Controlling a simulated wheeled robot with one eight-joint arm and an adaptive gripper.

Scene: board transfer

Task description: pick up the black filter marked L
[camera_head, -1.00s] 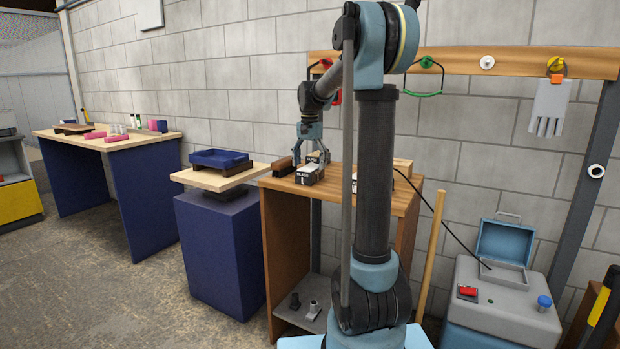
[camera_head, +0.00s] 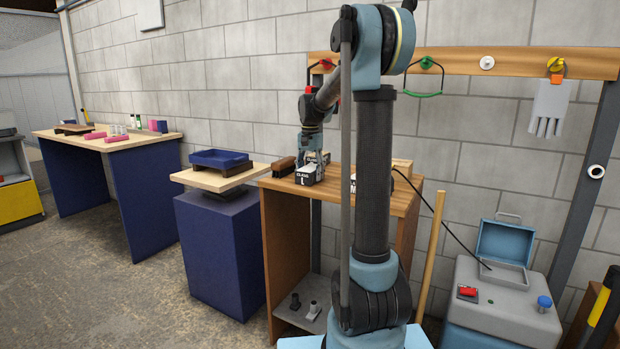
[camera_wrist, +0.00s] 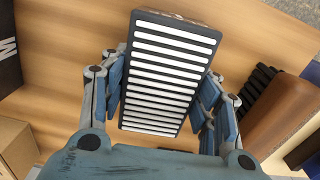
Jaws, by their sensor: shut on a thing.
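The black filter marked L (camera_head: 306,178) stands on the wooden bench top (camera_head: 280,184), its label facing the head camera. In the wrist view the filter (camera_wrist: 168,75) shows its top, with white pleats in a black frame. My gripper (camera_head: 312,160) is over the filter from above. In the wrist view the fingers of my gripper (camera_wrist: 160,90) are shut against the filter's two long sides. The filter appears to rest on the bench still; I see no clear gap under it. A second black filter marked M (camera_head: 354,184) stands to the right, partly hidden by my arm.
A brown brush with black bristles (camera_head: 284,167) lies left of the filter; it is close to the right fingers in the wrist view (camera_wrist: 285,115). A cardboard box (camera_wrist: 15,145) is at lower left there. A blue tray (camera_head: 220,158) sits on the neighbouring stand.

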